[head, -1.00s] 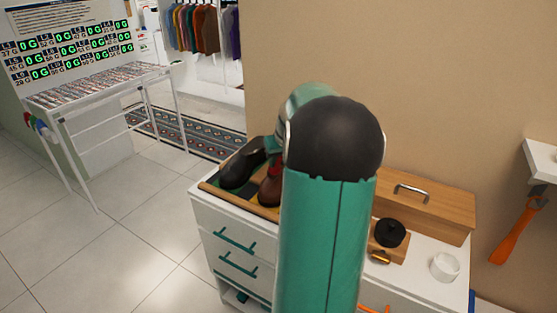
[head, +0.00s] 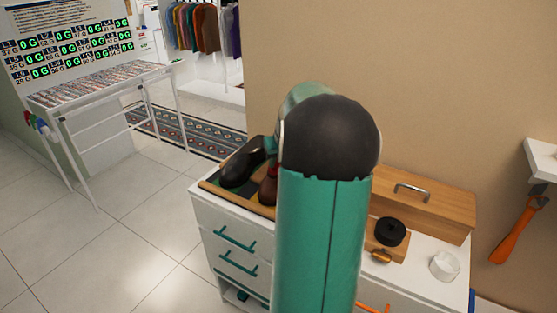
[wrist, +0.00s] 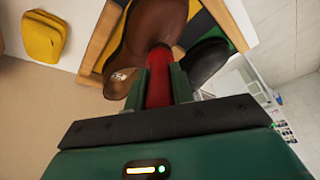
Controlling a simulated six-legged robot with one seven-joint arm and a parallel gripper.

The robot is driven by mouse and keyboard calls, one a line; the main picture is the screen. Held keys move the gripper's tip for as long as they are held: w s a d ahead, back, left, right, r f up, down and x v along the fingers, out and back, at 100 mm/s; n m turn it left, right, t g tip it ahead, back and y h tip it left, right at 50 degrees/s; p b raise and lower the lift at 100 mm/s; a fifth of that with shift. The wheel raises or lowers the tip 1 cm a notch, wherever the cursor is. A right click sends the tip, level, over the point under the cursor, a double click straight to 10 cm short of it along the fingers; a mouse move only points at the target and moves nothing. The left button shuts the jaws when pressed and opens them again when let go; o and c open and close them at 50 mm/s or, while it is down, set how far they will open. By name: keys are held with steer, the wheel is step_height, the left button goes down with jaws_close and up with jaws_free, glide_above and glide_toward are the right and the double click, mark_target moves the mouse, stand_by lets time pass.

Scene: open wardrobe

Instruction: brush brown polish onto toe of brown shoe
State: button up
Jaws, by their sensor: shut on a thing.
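A brown shoe (head: 268,190) stands on a wood-edged tray (head: 225,190) on the white cabinet, beside a black shoe (head: 243,163). My arm hides part of the brown shoe in the head view. In the wrist view my gripper (wrist: 160,84) is shut on a red-handled tool (wrist: 159,62). The tool's far end meets the brown shoe (wrist: 150,28) in the picture; its bristles are hidden, and I cannot tell whether it touches. The black shoe (wrist: 208,62) is to the right there.
A black round tin (head: 390,232) sits on a wooden block, with a small brown piece (head: 381,256) by it. A white bowl (head: 445,265) and a wooden box (head: 425,203) are to the right. A yellow object (wrist: 43,37) shows in the wrist view.

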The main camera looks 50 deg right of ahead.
steer(key=shift+d, duration=0.15)
steer(key=shift+a+f, duration=0.25)
steer(key=shift+a, duration=0.6)
steer(key=shift+s+a+f, duration=0.1)
steer(key=shift+a+f, duration=0.05)
steer(key=shift+a, duration=0.35)
steer(key=shift+s+a+f, duration=0.1)
steer(key=shift+a+f, duration=0.05)
steer(key=shift+a, duration=0.35)
steer(key=shift+w+d+r, duration=0.1)
steer(key=shift+d+r, duration=0.05)
steer(key=shift+d, duration=0.95)
steer(key=shift+a+f, duration=0.2)
steer(key=shift+a, duration=0.75)
steer(key=shift+a+f, duration=0.15)
steer(key=shift+a, duration=0.8)
jaws_close()
steer(key=shift+s+d+r, duration=0.1)
steer(key=shift+s+d, duration=0.15)
steer(key=shift+d, duration=0.35)
steer(key=shift+s+d+r, duration=0.1)
steer(key=shift+s+d, duration=0.2)
steer(key=shift+d, duration=0.3)
steer(key=shift+s+d+r, duration=0.1)
steer(key=shift+s+d, duration=0.15)
steer(key=shift+d, duration=0.35)
stand_by(0.9)
